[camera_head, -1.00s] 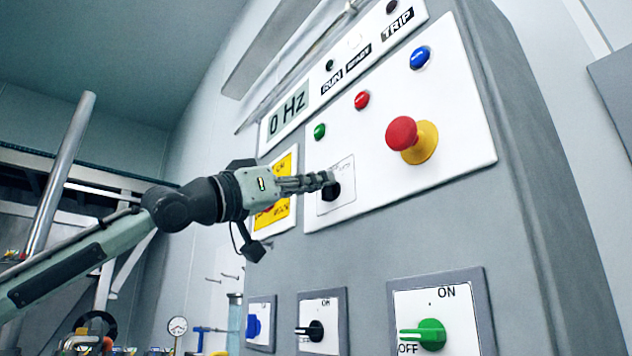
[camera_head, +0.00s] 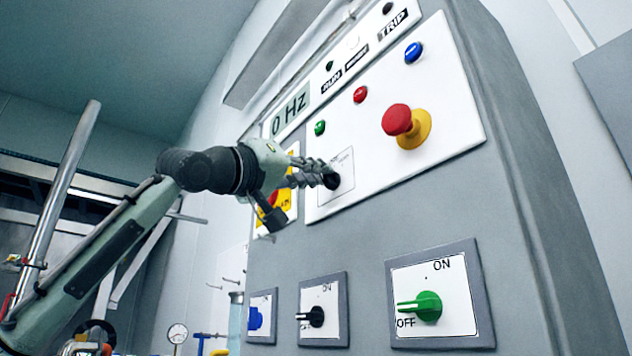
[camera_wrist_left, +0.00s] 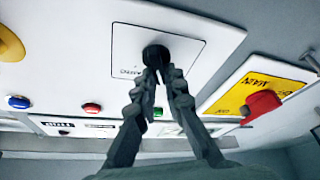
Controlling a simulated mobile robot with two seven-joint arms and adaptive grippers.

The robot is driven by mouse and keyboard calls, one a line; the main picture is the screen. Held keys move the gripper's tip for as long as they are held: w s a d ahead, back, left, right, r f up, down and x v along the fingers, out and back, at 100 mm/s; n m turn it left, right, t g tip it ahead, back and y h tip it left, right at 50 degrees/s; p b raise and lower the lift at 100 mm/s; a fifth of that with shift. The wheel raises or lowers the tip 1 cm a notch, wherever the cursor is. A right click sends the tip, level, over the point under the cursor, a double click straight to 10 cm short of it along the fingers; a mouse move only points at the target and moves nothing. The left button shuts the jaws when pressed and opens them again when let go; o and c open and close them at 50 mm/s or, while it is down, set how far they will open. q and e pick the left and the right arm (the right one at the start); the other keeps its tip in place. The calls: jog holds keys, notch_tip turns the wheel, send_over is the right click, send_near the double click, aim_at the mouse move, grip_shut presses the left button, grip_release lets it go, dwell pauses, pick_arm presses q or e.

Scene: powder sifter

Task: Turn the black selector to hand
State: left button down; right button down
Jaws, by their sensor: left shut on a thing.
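The black selector (camera_head: 332,179) sits on a small white plate at the lower left of the white control panel, and it also shows in the left wrist view (camera_wrist_left: 156,55). My left gripper (camera_head: 322,172) reaches it from the left, with its fingertips on the selector's knob. In the left wrist view the two fingers (camera_wrist_left: 160,78) close together on the knob from below. The fingers hide part of the knob, and the plate's lettering is too small to read clearly. My right gripper is in neither view.
A red mushroom button (camera_head: 398,120) on a yellow collar is to the right. Green (camera_head: 320,128), red (camera_head: 360,95) and blue (camera_head: 413,52) buttons run above. A yellow plate with a red switch (camera_wrist_left: 262,104) is close beside the gripper. Lower switches include a green ON/OFF one (camera_head: 428,306).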

pick_arm(q)
jog(key=shift+f+n+t+y, duration=0.15)
jog(key=shift+n+y, duration=0.35)
jog(key=shift+n, duration=0.6)
jog(key=shift+r+n+t+y, duration=0.1)
jog(key=shift+n+t+y, duration=0.3)
jog(key=shift+n, duration=0.7)
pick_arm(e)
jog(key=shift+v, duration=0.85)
pick_arm(q)
jog(key=shift+n+y, duration=0.3)
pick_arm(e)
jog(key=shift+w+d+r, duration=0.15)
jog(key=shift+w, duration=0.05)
pick_arm(q)
jog(key=c, duration=1.6)
grip_release()
jog(key=v, duration=1.2)
